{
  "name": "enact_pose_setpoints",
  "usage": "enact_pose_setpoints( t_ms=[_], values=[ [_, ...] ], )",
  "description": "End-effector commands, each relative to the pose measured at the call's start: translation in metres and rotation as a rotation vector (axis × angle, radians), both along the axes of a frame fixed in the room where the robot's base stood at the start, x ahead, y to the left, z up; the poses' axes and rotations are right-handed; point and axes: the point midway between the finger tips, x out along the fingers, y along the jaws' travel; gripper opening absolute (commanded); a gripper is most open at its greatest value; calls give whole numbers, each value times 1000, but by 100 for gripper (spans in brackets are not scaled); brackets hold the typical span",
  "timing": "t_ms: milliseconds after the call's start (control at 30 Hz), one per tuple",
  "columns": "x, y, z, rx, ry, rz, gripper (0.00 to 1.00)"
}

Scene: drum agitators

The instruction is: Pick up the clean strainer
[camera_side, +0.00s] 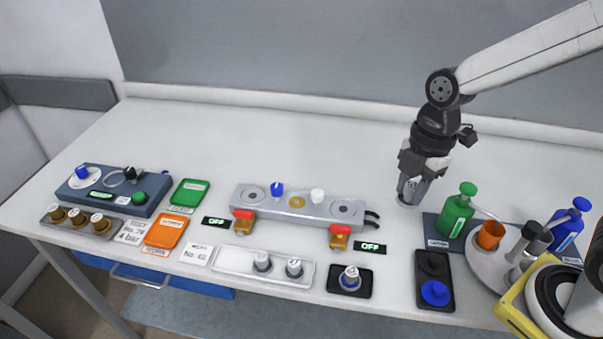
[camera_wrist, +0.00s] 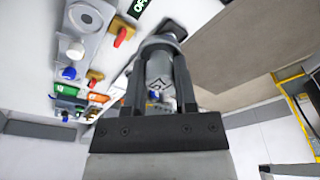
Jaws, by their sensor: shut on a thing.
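My gripper (camera_side: 411,189) points down, low over the white table right of centre. It is shut on a grey metal cylinder (camera_wrist: 159,69) with a dark diamond mark, seen between the two fingers in the wrist view. A round grey foot (camera_side: 408,203) shows under the fingers, at or near the table. I cannot tell for certain whether this cylinder is the clean strainer. Two small grey capped pieces (camera_side: 262,261) stand on a pale tray (camera_side: 232,261) at the front, and another (camera_side: 350,278) stands on a black pad.
A green bottle (camera_side: 456,215), an orange cup (camera_side: 490,235) and a blue bottle (camera_side: 566,228) stand close right of my gripper. A grey manifold (camera_side: 318,211) with red-handled valves is to the left. Brown-capped pieces (camera_side: 77,217) sit far left. The back of the table is clear.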

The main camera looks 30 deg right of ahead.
Motion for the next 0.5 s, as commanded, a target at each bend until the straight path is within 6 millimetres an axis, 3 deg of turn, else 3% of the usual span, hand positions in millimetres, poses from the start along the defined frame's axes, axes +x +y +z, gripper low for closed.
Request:
enact_pose_setpoints(
  t_ms=[500],
  values=[
    [-8,-2,3,0,0,0,0]
  ],
)
